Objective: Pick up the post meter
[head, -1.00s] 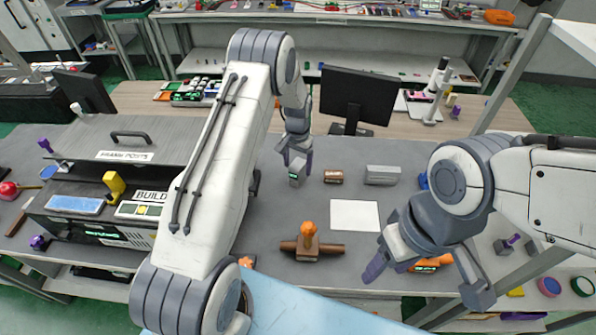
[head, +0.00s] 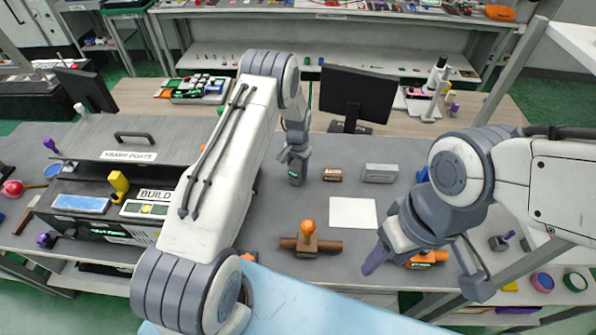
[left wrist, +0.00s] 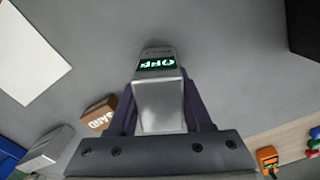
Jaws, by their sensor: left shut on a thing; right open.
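The post meter, a small grey block with a green lit display, sits between my left gripper's fingers in the head view (head: 295,175). It also shows in the left wrist view (left wrist: 158,95), with the display at its far end. My left gripper (head: 294,168) is shut on it, with a dark finger against each side. I cannot tell whether the meter touches the grey bench top. My right gripper (head: 425,275) is open and empty over the front right of the bench, near an orange tool (head: 428,257) with a green display.
A brown block (head: 332,174) and a grey box (head: 380,173) stand to the right of the meter. A white sheet (head: 353,212) and an orange-knobbed brown fixture (head: 309,240) lie nearer. A black monitor (head: 357,95) stands behind. The BUILD machine (head: 105,215) fills the left side.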

